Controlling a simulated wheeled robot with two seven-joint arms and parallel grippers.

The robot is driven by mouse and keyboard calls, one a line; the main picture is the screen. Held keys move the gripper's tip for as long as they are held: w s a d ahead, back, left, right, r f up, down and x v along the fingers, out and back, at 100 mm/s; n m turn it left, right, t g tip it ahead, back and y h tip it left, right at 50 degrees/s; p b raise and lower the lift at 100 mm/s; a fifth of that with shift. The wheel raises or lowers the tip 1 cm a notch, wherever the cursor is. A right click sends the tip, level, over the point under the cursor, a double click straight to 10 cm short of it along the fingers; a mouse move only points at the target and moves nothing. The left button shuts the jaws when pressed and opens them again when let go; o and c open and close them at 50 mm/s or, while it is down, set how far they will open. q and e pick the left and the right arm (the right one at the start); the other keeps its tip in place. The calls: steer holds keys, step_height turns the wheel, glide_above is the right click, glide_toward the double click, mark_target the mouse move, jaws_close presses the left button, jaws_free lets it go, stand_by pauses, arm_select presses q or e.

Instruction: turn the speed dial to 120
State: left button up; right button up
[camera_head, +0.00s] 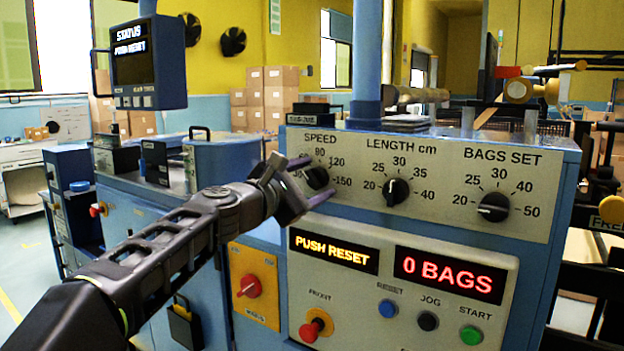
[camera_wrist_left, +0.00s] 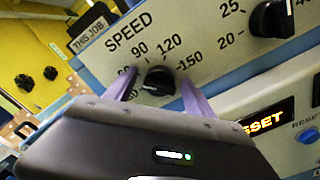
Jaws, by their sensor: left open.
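The speed dial (camera_head: 317,178) is a black round knob under the label SPEED on the cream panel, with marks including 90, 120 and 150. It also shows in the left wrist view (camera_wrist_left: 158,80), where its white pointer line is too small to read surely. My left gripper (camera_head: 312,180) is open, its two purple fingers on either side of the dial. In the left wrist view the fingers (camera_wrist_left: 158,88) stand apart around the knob; I cannot tell whether they touch it. The right gripper is not in view.
The length dial (camera_head: 396,191) and bags set dial (camera_head: 494,206) sit to the right. Below are a PUSH RESET display (camera_head: 334,250), a 0 BAGS display (camera_head: 449,274), a blue reset button (camera_head: 387,308), a green start button (camera_head: 471,335) and a red knob (camera_head: 249,286).

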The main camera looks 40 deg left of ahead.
arm_select(q)
steer(key=shift+c, duration=0.3)
jaws_close()
stand_by(0.3)
